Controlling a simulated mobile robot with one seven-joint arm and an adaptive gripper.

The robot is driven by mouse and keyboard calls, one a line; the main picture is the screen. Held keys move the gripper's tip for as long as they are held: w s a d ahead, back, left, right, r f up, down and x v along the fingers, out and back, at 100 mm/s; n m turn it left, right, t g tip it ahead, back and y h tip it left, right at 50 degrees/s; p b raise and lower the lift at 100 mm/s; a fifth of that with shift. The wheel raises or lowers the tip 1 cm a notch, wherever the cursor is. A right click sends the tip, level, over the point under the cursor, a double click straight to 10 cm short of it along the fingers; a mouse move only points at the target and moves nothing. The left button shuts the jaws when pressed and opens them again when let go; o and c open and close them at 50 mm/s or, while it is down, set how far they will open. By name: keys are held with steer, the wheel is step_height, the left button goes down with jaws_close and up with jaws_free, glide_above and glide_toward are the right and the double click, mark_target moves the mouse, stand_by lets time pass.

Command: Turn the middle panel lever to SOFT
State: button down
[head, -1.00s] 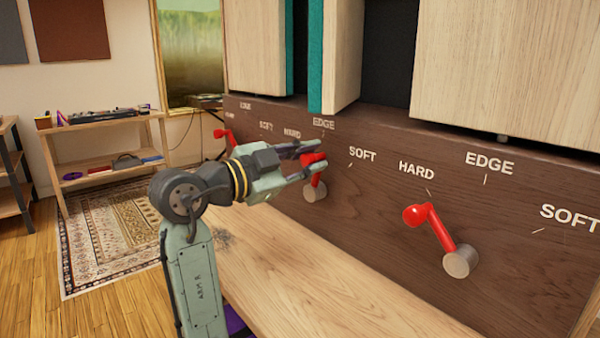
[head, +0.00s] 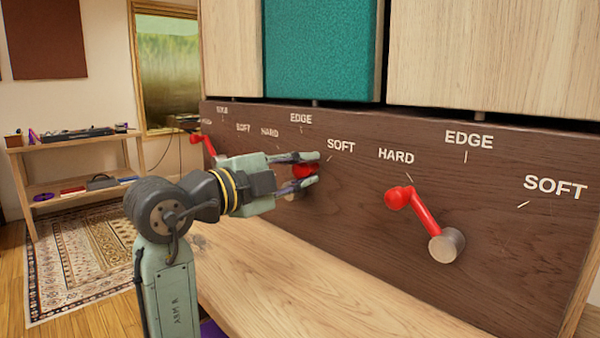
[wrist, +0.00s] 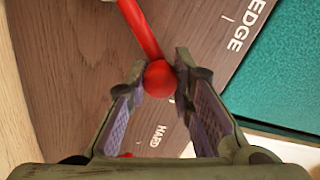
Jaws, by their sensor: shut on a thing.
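The middle lever (head: 306,171) has a red arm and ball knob, on a brown board (head: 350,220) marked HARD, EDGE and SOFT. My gripper (head: 309,170) is shut on the knob. In the head view the lever leans right of its pivot, toward the SOFT label (head: 341,146); the fingers hide part of it. In the wrist view the red knob (wrist: 158,79) sits between the fingertips, and its arm runs up to the pivot at the top edge. The middle panel (head: 320,50) above shows a broad teal face.
The right lever (head: 412,204) points to HARD; the left lever (head: 203,141) is far along the board. Pale wood panels (head: 490,55) flank the teal one. A wooden ledge (head: 330,295) runs below. A shelf (head: 75,165) stands at the back left.

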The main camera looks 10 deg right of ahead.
steer(key=shift+f, duration=0.1)
steer(key=c, duration=1.4)
jaws_free()
steer(key=v, duration=1.2)
